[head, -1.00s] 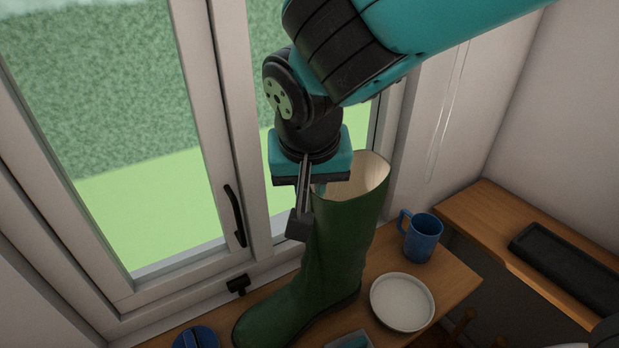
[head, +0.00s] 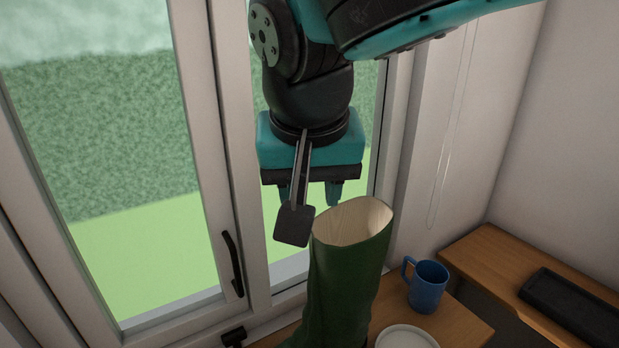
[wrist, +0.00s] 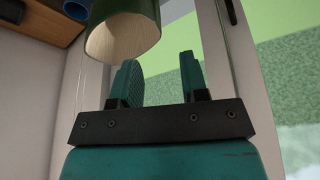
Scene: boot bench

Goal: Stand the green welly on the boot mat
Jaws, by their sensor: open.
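The green welly (head: 345,275) stands upright on the wooden surface by the window, its pale-lined opening facing up. Its foot is cut off by the bottom of the head view. My gripper (head: 308,198) is open and empty, pointing down just above and left of the boot's rim in the head view. In the wrist view the two teal fingers (wrist: 161,65) are spread, and the boot's opening (wrist: 122,38) shows beyond them, apart from the fingers. A black shallow tray (head: 572,306), seemingly the boot mat, lies empty on the right-hand wooden bench.
A blue mug (head: 428,288) and a white round dish (head: 406,338) stand right of the boot. The window frame (head: 238,150) with its black handle (head: 232,264) is close behind and left of the gripper. A gap separates the two wooden surfaces.

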